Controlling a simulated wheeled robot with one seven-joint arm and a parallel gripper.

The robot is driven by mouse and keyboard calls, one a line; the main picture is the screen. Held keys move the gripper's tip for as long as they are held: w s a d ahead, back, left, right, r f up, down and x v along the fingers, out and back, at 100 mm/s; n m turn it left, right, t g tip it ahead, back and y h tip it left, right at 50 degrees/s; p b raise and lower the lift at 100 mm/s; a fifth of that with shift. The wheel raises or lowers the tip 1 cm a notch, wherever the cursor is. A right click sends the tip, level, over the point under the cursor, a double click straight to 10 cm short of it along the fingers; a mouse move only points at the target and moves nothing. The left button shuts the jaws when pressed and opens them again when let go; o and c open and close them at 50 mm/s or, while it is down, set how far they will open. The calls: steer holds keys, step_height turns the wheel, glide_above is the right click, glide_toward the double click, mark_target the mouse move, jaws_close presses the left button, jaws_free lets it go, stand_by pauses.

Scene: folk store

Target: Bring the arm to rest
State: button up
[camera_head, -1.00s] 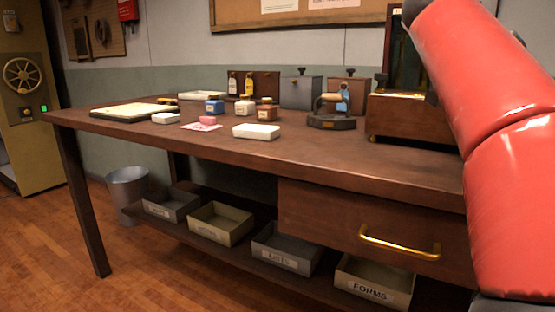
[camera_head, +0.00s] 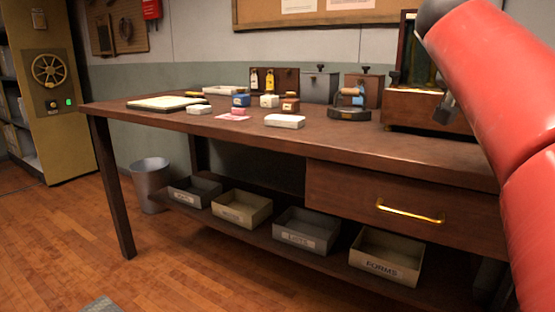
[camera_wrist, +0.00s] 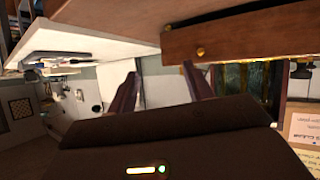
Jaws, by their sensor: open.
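My red arm (camera_head: 490,80) rises along the right side of the head view, in front of the table's right end. In the wrist view my gripper (camera_wrist: 160,72) shows two dark fingers spread apart with nothing held between them. In the head view a small dark part of it shows at the arm's left edge; the rest is hidden behind the arm. It appears clear of the things on the table.
A wooden table (camera_head: 240,128) holds a white tray (camera_head: 284,121), small bottles, a stamp-like iron (camera_head: 349,107) and a glass-fronted case (camera_head: 425,105). Labelled bins (camera_head: 386,258) stand on the shelf below. A bucket (camera_head: 151,185) stands at left. Open floor lies in front.

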steer(key=s+a+f+n+y+p, duration=0.1)
steer(key=s+a+f+n+y, duration=0.2)
steer(key=s+a+f, duration=0.3)
steer(key=s+a+f+n+y+p, duration=0.2)
steer(key=s+a+f+n+y, duration=0.2)
steer(key=f, duration=1.1)
steer(key=s+a+f+n+y+p, duration=0.2)
steer(key=s+a+f+n+y, duration=0.1)
steer(key=s+a+f, duration=0.4)
steer(key=a+f, duration=0.3)
steer(key=shift+s+a+f+g+y, duration=0.25)
steer(key=shift+s+g+y, duration=0.05)
steer(key=shift+s+y, duration=0.1)
